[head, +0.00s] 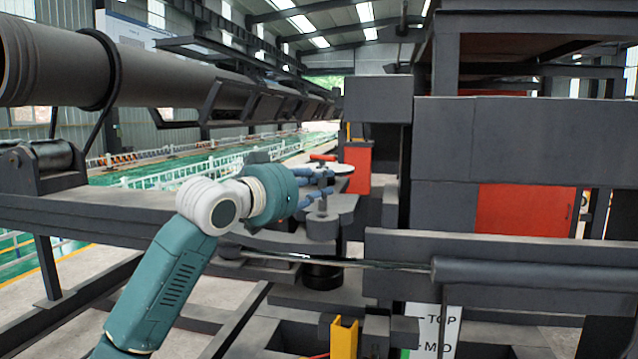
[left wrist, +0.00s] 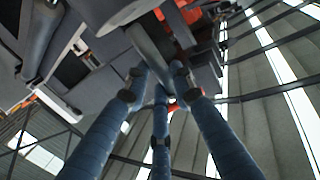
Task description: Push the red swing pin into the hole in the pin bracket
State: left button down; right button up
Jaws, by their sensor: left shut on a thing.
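My left gripper (head: 326,184) has blue fingers closed at the grey fixture in the middle of the head view. In the left wrist view the blue fingertips (left wrist: 158,88) come together around a narrow part, with a small red spot showing between them. A small red piece (head: 322,157), which looks like part of the red swing pin, shows just behind and above the fingers. The grey rounded bracket (head: 322,228) stands just below the fingers. Its hole cannot be made out, and the fingers hide most of the held part. My right gripper is not in view.
A long grey pipe (head: 200,85) runs across the upper left. Heavy grey beams (head: 470,250) and a red panel (head: 525,208) stand close on the right. A shiny rod (head: 350,263) crosses below the gripper. A yellow post (head: 343,338) stands at the bottom.

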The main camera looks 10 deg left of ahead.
aim_at(324, 207)
pick_arm(q)
jog(key=shift+r+p, duration=0.2)
jog(key=shift+p, duration=0.15)
jog(key=shift+f+b, duration=1.45)
jog(key=shift+f, duration=1.3)
jog(key=c, duration=1.4)
grip_release()
jog(key=shift+s, duration=0.1)
jog(key=shift+f, duration=0.1)
jog(key=shift+f, duration=0.15)
jog(key=v, duration=0.8)
jog(key=shift+d+r, duration=0.1)
jog(key=shift+r, duration=0.15)
